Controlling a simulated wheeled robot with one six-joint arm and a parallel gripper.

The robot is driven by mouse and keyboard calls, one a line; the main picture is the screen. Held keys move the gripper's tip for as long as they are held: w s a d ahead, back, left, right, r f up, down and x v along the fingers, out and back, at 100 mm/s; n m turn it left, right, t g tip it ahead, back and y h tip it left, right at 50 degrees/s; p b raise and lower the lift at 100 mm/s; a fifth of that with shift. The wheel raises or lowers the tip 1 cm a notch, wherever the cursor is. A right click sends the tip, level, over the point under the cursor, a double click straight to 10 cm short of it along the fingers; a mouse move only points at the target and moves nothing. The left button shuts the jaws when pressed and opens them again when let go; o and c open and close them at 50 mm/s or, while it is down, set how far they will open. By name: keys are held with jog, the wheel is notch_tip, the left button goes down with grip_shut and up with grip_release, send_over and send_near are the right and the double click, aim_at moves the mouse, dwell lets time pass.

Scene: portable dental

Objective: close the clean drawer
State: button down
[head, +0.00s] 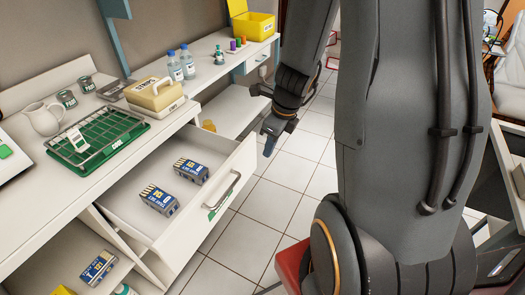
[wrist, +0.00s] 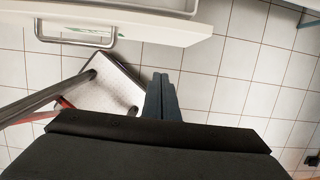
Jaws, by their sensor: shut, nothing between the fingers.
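The white drawer (head: 145,205) stands pulled out from the counter in the head view, with two blue-and-white boxes (head: 160,199) lying inside. Its front carries a metal bar handle (head: 224,190) and a green label (head: 217,212). In the wrist view the drawer front (wrist: 150,25) and its handle (wrist: 75,35) show at the top left. My gripper (head: 269,140) is shut and empty, to the right of the drawer and apart from the handle. In the wrist view my gripper (wrist: 161,85) points toward the floor side of the drawer front.
The counter (head: 110,160) holds a green tray (head: 95,140), a cream box (head: 155,95), several bottles and a yellow bin (head: 252,25). A lower shelf holds another box (head: 98,268). A metal-framed stool or stand (wrist: 110,88) is below the drawer front. Tiled floor (head: 265,215) is clear.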

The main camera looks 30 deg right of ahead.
aim_at(252, 160)
jog(key=shift+w+a+f+b, duration=0.3)
jog(key=shift+w+a+f, duration=0.4)
jog(key=shift+f, duration=0.65)
jog(key=shift+w+a+f+b, duration=0.45)
jog(key=shift+w+f, duration=0.5)
jog(key=shift+f, duration=0.45)
jog(key=shift+w+a+f+b, duration=0.2)
jog(key=shift+w+a+f, duration=0.55)
jog(key=shift+f, duration=0.6)
jog(key=shift+d, duration=0.1)
